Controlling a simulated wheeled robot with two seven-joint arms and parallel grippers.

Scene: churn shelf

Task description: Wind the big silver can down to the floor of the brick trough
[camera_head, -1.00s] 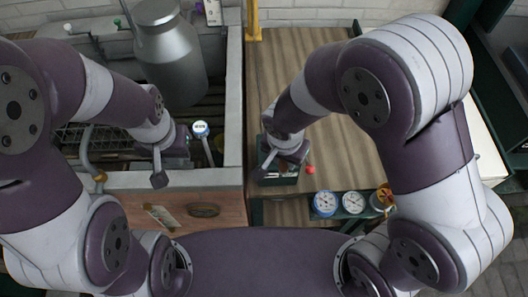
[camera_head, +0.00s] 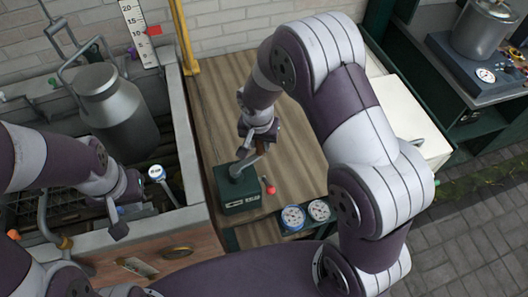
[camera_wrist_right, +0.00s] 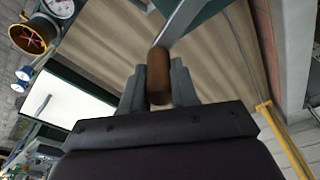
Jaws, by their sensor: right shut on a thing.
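The big silver can (camera_head: 118,115) is upright inside the trough (camera_head: 185,120), in the left of the head view. Its bottom is hidden, so I cannot tell its height above the floor. A dark green winch box (camera_head: 237,192) with a metal crank stands on the wooden top right of the trough. My right gripper (camera_head: 258,132) is above and behind the box. In the right wrist view it is shut on the brown crank handle (camera_wrist_right: 158,72), which sits between both fingers. My left gripper (camera_head: 122,212) hangs over the trough's front wall; its finger gap is unclear.
A red knob (camera_head: 269,188) is beside the winch box, and two round gauges (camera_head: 305,215) are at the front edge. A yellow post (camera_head: 184,40) and a measuring scale with a red marker (camera_head: 152,30) stand behind. A pot (camera_head: 482,30) sits far right.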

